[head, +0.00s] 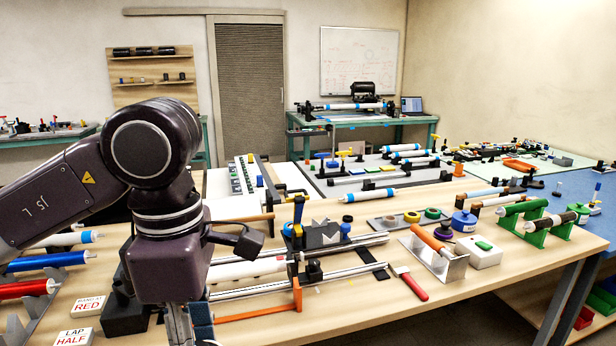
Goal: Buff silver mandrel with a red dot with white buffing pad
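My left arm comes in from the left, and its gripper (190,325) points down at the bottom edge. A blue part shows there; the fingertips are cut off, so I cannot tell whether it is open or shut. My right gripper is not in view. A white roll (245,269) lies between silver rails (345,247) on the wooden bench, partly behind my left wrist. I cannot make out a silver mandrel with a red dot. I cannot pick out a white buffing pad either; my arm hides part of the bench.
Blue (48,261) and red (25,289) rolls lie at the left, near signs reading "RED" (88,306) and "LAP HALF" (66,337). An orange bar (257,313) crosses in front. A red-handled tool (411,285) and green-stand rollers (535,222) lie rightward.

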